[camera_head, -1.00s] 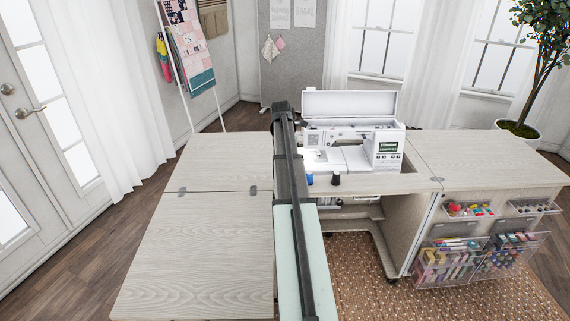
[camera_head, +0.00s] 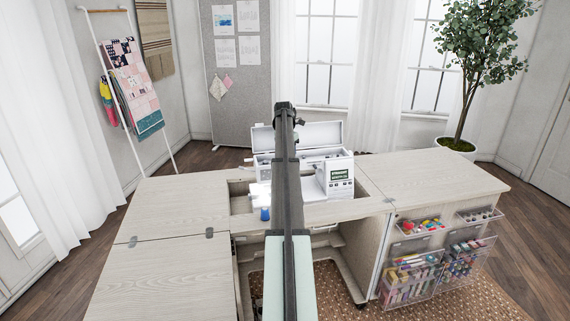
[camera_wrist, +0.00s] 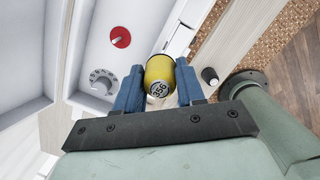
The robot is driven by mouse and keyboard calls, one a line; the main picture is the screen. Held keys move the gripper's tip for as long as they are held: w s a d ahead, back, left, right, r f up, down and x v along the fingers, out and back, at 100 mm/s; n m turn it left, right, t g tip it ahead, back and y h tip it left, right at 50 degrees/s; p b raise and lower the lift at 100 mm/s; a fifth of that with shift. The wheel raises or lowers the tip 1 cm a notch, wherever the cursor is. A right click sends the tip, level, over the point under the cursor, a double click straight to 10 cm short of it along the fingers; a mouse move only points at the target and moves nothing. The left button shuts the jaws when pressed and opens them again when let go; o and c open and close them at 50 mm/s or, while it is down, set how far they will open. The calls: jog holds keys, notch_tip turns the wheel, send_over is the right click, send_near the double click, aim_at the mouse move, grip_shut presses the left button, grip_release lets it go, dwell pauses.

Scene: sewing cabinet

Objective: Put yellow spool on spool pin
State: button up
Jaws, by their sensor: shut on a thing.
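The yellow spool (camera_wrist: 160,70) is held between the blue fingers of my gripper (camera_wrist: 159,88) in the wrist view. A red disc with a small pale pin (camera_wrist: 120,37), which looks like the spool pin, is on the white sewing machine, up and left of the spool and apart from it. In the head view the white sewing machine (camera_head: 340,175) stands in the cabinet with its lid (camera_head: 322,135) raised. My arm crosses in front of it and hides its middle, my gripper and the yellow spool there.
A grey dial (camera_wrist: 102,80) is left of the held spool. A dark spool (camera_wrist: 210,76) stands to its right. A blue spool (camera_head: 265,214) stands on the cabinet's front ledge. The cabinet top (camera_head: 430,178) is clear at right. Clear bins (camera_head: 415,275) hang on the cabinet front.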

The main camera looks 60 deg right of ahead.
jog(key=shift+a+n, duration=0.1)
jog(key=shift+n, duration=0.2)
jog(key=shift+w, duration=0.1)
jog(key=shift+w+d+f, duration=0.15)
jog(key=shift+w+d, duration=1.05)
jog(key=shift+w+d+f, duration=0.1)
jog(key=shift+w+d, duration=1.05)
jog(key=shift+d, duration=0.05)
jog(key=shift+f, duration=1.25)
dwell(0.4)
jog(key=o, duration=1.1)
